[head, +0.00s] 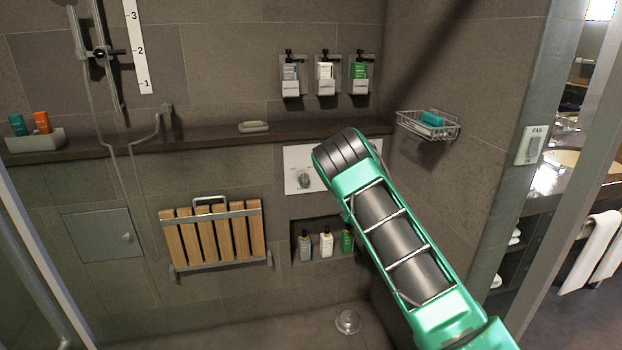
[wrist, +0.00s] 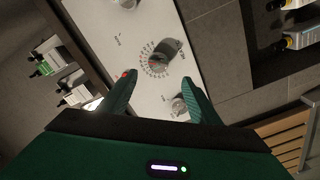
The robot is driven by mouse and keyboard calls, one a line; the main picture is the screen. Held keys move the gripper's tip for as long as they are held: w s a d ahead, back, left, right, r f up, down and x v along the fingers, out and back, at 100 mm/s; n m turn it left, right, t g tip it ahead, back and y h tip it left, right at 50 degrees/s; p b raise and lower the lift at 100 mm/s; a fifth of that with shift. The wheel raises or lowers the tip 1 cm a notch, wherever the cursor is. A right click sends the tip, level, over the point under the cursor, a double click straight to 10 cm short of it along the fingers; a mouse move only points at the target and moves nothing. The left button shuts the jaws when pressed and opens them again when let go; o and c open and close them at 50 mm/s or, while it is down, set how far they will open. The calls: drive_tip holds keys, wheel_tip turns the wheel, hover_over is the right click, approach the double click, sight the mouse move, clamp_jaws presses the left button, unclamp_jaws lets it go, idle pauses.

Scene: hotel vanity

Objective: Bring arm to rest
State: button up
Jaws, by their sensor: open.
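My green arm reaches up from the lower right in the head view and ends in front of the white shower control panel (head: 297,181). My gripper is hidden behind the arm there. In the wrist view my gripper (wrist: 159,92) is open, its two fingers apart with nothing between them. The panel (wrist: 130,35) lies beyond the fingertips. Its large dial (wrist: 160,55) shows between and above the fingers, and a smaller knob (wrist: 180,108) shows close to the right finger. I cannot tell whether a finger touches the panel.
A ledge (head: 200,136) holding a soap dish (head: 254,127) runs above the panel. A niche with several bottles (head: 326,243) is below it. A folded wooden seat (head: 212,235) is left, a wire basket (head: 428,125) right. Bottle dispensers (head: 325,75) hang above.

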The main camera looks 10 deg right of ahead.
drive_tip(key=s+d+r+m+g+h, duration=0.2)
drive_tip(key=s+d+r+m+g, duration=0.25)
drive_tip(key=s+d, duration=0.3)
drive_tip(key=s+d+r+m+g+h, duration=0.3)
drive_tip(key=s+d+m, duration=0.25)
drive_tip(key=s, duration=0.25)
drive_tip(key=s+a+r+m+g+y, duration=0.1)
drive_tip(key=s+a+m+g, duration=0.1)
drive_tip(key=s, duration=1.5)
drive_tip(key=s+a+r+m+g+y, duration=0.1)
drive_tip(key=s+a+g, duration=0.4)
drive_tip(key=s, duration=1.2)
drive_tip(key=s+a+r+m+g+y, duration=0.2)
drive_tip(key=s+a+m+g+y, duration=0.1)
drive_tip(key=s, duration=1.5)
drive_tip(key=shift+a+m, duration=0.15)
drive_tip(key=shift+m, duration=0.65)
drive_tip(key=shift+r+g, duration=0.1)
drive_tip(key=shift+g, duration=0.15)
